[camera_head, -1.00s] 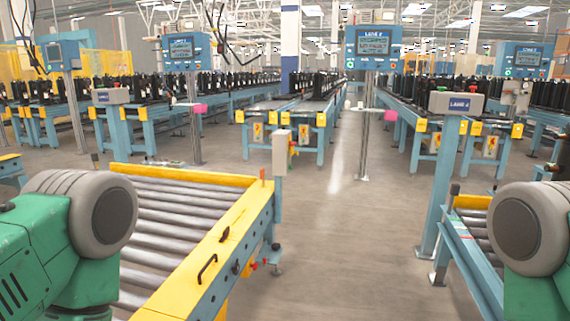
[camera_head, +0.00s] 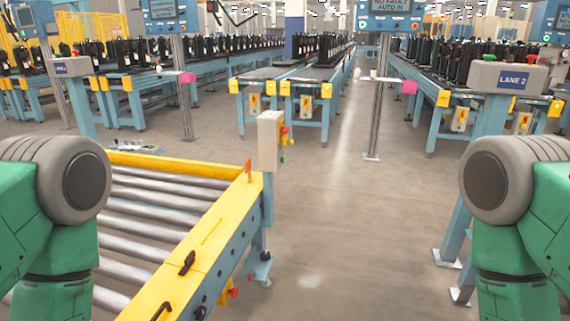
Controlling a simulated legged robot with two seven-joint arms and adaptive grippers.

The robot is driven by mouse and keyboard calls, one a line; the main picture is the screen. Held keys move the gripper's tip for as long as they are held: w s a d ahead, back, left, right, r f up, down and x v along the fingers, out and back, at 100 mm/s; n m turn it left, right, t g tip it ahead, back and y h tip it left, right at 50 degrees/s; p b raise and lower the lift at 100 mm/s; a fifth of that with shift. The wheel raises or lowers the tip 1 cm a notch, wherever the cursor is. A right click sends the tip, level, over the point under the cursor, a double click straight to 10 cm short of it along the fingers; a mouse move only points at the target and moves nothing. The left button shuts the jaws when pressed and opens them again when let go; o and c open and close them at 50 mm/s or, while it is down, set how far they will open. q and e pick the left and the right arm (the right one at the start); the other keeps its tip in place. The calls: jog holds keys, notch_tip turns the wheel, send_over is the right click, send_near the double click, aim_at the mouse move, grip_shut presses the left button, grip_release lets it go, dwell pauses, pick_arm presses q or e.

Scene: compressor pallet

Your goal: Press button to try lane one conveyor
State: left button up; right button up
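A grey control box (camera_head: 270,140) stands on a post at the far right corner of the near roller conveyor (camera_head: 185,247). Small red, yellow and green parts (camera_head: 286,138) show on its right side; their details are too small to tell. A grey box with a small blue label and a red button (camera_head: 70,66) stands on a blue post at the left; its label cannot be read. A similar box marked LANE 2 (camera_head: 505,77) stands at the right, with a red button on top. Only my green upper arms show at both sides; both grippers are out of view.
The near conveyor's yellow and blue frame fills the lower left. Clear floor (camera_head: 340,220) lies to its right. A screen on a pole (camera_head: 390,14) stands ahead, with a pink block (camera_head: 409,87) beside it. Loaded conveyors run behind.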

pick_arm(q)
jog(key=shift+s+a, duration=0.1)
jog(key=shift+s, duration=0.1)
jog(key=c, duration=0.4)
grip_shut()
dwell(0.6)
